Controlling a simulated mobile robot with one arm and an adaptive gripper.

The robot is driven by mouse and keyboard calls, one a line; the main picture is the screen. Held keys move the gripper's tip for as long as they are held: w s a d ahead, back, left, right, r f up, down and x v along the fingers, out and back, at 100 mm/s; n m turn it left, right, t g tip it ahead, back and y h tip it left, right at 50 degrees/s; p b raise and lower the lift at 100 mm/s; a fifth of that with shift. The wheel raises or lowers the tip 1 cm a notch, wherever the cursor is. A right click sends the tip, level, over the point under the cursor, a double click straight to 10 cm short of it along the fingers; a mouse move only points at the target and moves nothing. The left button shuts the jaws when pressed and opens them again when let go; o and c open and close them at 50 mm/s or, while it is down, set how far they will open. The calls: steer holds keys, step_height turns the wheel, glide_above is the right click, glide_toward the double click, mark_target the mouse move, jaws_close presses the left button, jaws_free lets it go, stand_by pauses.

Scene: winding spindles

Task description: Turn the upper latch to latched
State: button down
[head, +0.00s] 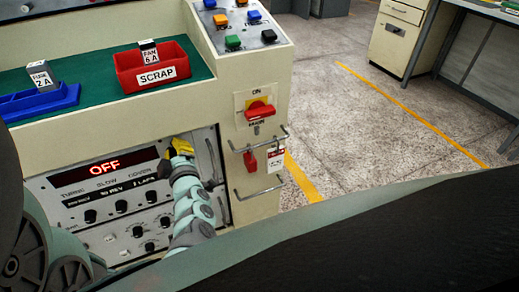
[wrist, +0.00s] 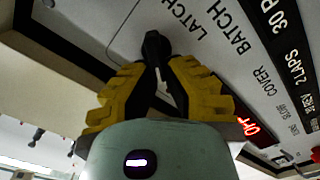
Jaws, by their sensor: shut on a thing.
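In the wrist view my gripper (wrist: 160,78) has its two yellow-and-black fingers closed on a small black latch (wrist: 152,40) on the cream panel. The printed word beginning "LATCH" lies just right of it. The latch's near part is hidden between the fingertips, and I cannot tell its setting. In the head view my gripper (head: 182,146) is at the upper right of the instrument panel, beside the red "OFF" display (head: 104,167). The latch itself is hidden there behind the gripper and arm.
A metal handle (head: 212,160) stands close right of my gripper. Farther right are a red rotary switch (head: 259,110), a rail (head: 258,143) and a hanging red padlock (head: 250,161). The red scrap bin (head: 125,76) and blue tray (head: 40,103) sit on the green top above.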

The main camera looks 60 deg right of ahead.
steer(key=n+b, duration=0.3)
steer(key=b, duration=0.1)
steer(key=f+n+b, duration=0.1)
steer(key=n+b, duration=0.3)
steer(key=b, duration=0.1)
steer(key=shift+w+a+f+n+b, duration=0.15)
steer(key=shift+a+f+n+b, duration=0.05)
steer(key=shift+n+b, duration=0.1)
steer(key=shift+n, duration=0.3)
steer(key=c, duration=1)
jaws_free()
steer(key=v, duration=1.2)
